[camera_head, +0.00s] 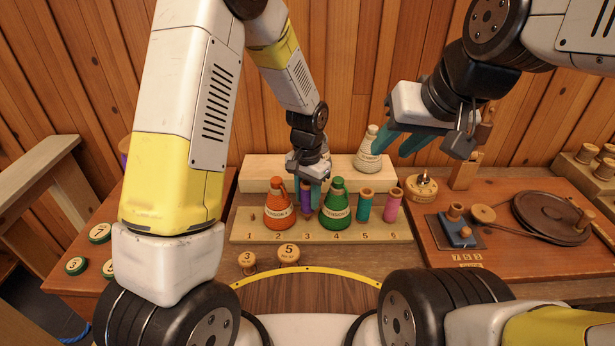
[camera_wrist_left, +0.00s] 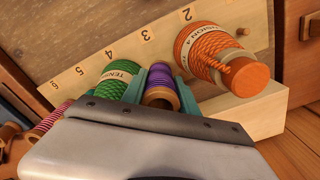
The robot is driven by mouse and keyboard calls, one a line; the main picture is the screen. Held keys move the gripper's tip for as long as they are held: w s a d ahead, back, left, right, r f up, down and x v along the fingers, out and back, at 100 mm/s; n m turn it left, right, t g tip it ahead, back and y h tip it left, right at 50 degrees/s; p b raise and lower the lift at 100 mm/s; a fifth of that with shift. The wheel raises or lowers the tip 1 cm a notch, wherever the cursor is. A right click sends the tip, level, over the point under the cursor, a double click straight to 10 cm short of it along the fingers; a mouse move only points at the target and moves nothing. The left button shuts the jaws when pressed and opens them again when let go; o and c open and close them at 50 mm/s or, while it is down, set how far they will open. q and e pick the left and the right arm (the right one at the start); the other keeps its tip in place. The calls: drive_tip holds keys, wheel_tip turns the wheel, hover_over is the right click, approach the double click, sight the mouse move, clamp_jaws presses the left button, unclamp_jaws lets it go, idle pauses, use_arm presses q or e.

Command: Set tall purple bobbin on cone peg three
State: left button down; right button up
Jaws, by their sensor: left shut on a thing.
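The purple bobbin (camera_head: 306,200) stands about upright at number 3 on the front row of the wooden peg rack (camera_head: 262,237). My left gripper (camera_head: 308,187) comes down from above and is shut on it; in the left wrist view the purple bobbin (camera_wrist_left: 160,90) sits between the two teal fingers. Its lower end and the peg are hidden, so I cannot tell if it is fully seated. An orange cone spool (camera_head: 278,206) stands at 2 and a green cone spool (camera_head: 336,204) at 4, close on either side. My right gripper (camera_head: 398,142) is open and empty, above the rack's right end.
A teal bobbin (camera_head: 364,206) is at 5 and a pink bobbin (camera_head: 393,206) at 6. A cream cone spool (camera_head: 368,152) stands on the back step beside my right fingers. Two round knobs (camera_head: 289,253) stand before the rack. A winder board (camera_head: 515,222) lies right.

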sight(307, 204)
use_arm(q)
drive_tip(key=shift+f, duration=0.15)
drive_tip(key=shift+f, duration=0.85)
drive_tip(key=shift+f, duration=0.6)
idle(0.9)
drive_tip(key=c, duration=1.2)
unclamp_jaws()
drive_tip(key=shift+r, duration=0.1)
wheel_tip(307, 204, up, 11)
